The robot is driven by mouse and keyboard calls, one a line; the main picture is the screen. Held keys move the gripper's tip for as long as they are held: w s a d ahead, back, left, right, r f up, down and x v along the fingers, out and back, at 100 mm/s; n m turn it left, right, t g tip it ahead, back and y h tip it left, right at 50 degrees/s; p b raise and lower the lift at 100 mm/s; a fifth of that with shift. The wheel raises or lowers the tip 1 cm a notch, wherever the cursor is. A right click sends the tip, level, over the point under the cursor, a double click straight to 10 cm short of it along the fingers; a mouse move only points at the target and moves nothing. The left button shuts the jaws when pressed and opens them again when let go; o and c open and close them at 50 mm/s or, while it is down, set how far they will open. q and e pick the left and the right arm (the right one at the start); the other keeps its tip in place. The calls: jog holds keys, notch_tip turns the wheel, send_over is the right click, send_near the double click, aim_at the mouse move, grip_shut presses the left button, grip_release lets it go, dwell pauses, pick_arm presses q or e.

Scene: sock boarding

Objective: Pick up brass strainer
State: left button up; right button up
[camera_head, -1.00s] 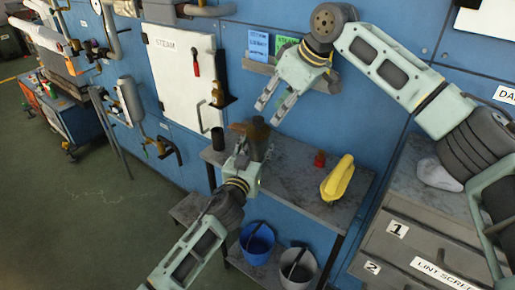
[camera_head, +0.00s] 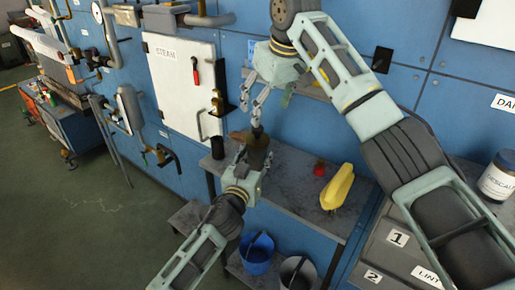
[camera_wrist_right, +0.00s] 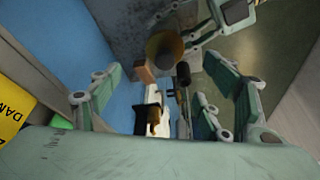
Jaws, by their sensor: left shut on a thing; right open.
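A brown round piece with a dull brass-coloured rim (camera_wrist_right: 166,47) shows in the right wrist view, beside my left gripper. In the head view it is a dark brown upright shape (camera_head: 258,150) over the grey bench; I cannot tell whether it is the strainer itself or a vessel with the strainer in it. My left gripper (camera_head: 249,165) is shut on this piece from the front left, its fingertips partly hidden. My right gripper (camera_head: 258,112) is open and empty, pointing down just above the piece. Its spread fingers (camera_wrist_right: 158,80) frame the view in the right wrist camera.
A small brown block (camera_head: 239,136) sits by the held piece. A black cup (camera_head: 217,148), red object (camera_head: 319,168) and yellow object (camera_head: 337,187) stand on the bench (camera_head: 290,205). A blue bucket (camera_head: 257,254) and grey bucket (camera_head: 297,273) are below. Drawers (camera_head: 385,255) stand right.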

jog(key=f, duration=0.1)
send_over(259, 137)
jog(key=d, duration=0.1)
jog(key=f, duration=0.5)
jog(key=shift+s+d, duration=0.15)
jog(key=shift+s, duration=0.25)
jog(key=shift+x, duration=2.95)
jog(key=shift+c, duration=0.4)
jog(key=shift+r, duration=0.1)
jog(key=c, duration=1.3)
